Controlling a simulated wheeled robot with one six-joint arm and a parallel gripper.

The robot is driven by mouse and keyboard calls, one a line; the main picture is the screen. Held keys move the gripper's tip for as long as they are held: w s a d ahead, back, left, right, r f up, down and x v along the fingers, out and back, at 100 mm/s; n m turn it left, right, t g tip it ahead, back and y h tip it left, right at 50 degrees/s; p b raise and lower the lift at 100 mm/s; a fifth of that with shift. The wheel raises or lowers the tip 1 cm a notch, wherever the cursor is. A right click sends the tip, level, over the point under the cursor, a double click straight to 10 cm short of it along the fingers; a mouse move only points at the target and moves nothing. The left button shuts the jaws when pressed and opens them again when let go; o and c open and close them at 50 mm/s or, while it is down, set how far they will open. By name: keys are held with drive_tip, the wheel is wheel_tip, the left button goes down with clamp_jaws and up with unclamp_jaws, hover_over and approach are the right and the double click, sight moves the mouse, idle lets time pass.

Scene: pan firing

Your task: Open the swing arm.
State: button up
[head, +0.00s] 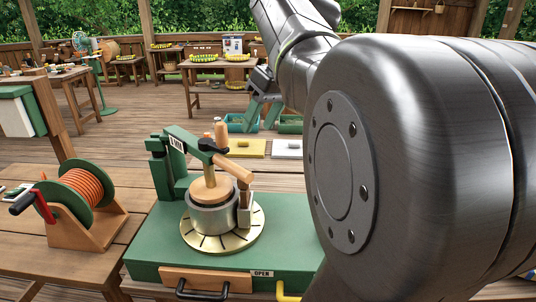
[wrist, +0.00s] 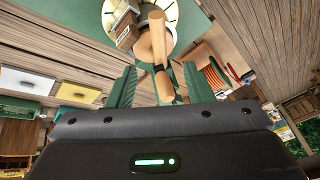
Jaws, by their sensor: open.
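The swing arm (head: 188,141) is a green bar on a green post, with a black joint and an upright wooden knob (head: 221,133). Its wooden end (head: 232,168) lies over a metal pot (head: 213,217) with a wooden plug, on a pale round dial. In the wrist view, the wooden bar (wrist: 157,38) and knob (wrist: 165,87) show in line between my fingers. My gripper (head: 262,128) has green fingers and is open and empty, above and behind the swing arm. In the wrist view, my gripper (wrist: 160,67) spans the knob sideways; I see no contact.
The green bench (head: 150,240) has an "OPEN" label (head: 262,273) and a black drawer handle on its front. A reel of orange hose (head: 85,195) stands at the left. Yellow (head: 247,148) and white (head: 288,148) slabs lie behind. My arm hides the right side.

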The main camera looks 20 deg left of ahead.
sight(239, 166)
drive_tip(key=x, duration=1.3)
drive_tip(key=shift+w+f, duration=0.1)
clamp_jaws()
